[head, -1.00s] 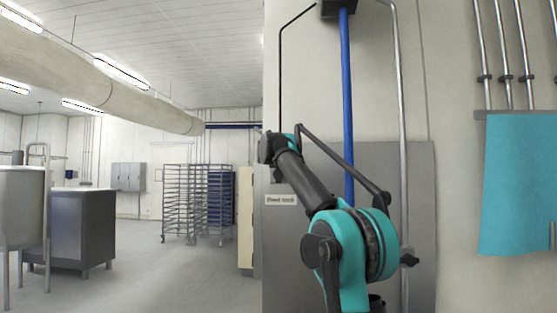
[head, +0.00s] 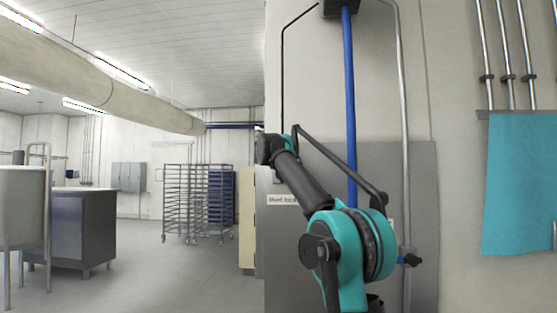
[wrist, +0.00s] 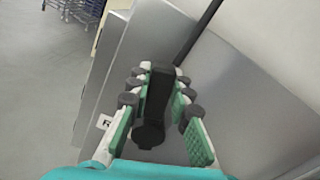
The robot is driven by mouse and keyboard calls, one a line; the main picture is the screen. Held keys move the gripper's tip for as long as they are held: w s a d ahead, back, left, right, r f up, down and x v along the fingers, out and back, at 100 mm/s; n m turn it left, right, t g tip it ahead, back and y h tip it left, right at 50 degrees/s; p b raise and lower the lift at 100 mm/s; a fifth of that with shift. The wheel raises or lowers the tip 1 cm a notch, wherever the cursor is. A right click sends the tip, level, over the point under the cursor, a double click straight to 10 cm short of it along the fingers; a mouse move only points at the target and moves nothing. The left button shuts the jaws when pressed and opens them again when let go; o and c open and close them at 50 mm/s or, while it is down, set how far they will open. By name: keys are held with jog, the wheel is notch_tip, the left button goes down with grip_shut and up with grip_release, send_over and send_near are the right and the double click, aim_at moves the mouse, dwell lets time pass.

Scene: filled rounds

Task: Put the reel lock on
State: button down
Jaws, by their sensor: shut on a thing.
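In the wrist view my gripper (wrist: 157,82) has its green-padded fingers on both sides of a dark handle (wrist: 149,134) with a rounded end, and is shut on it. A thin black rod (wrist: 198,32) rises from behind the fingers along the wall. In the head view this rod (head: 282,85) runs from the dark box at the top down to my gripper (head: 268,148). A small label (head: 282,199), seemingly reading "Reel lock", is on the wall below my gripper.
A blue hose (head: 350,100) hangs from the dark box (head: 340,8) behind my arm. A metal pipe with a valve (head: 410,260) is to its right, and a teal sheet (head: 518,185) farther right. The floor (head: 150,270) at left is open, with wire racks (head: 186,205) beyond.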

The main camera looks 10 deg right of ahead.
jog(key=shift+w+a+f+n, duration=0.1)
jog(key=shift+a+n, duration=0.25)
jog(key=shift+n, duration=0.25)
jog(key=c, duration=1.4)
grip_release()
jog(key=shift+o, duration=0.2)
jog(key=v, duration=1.2)
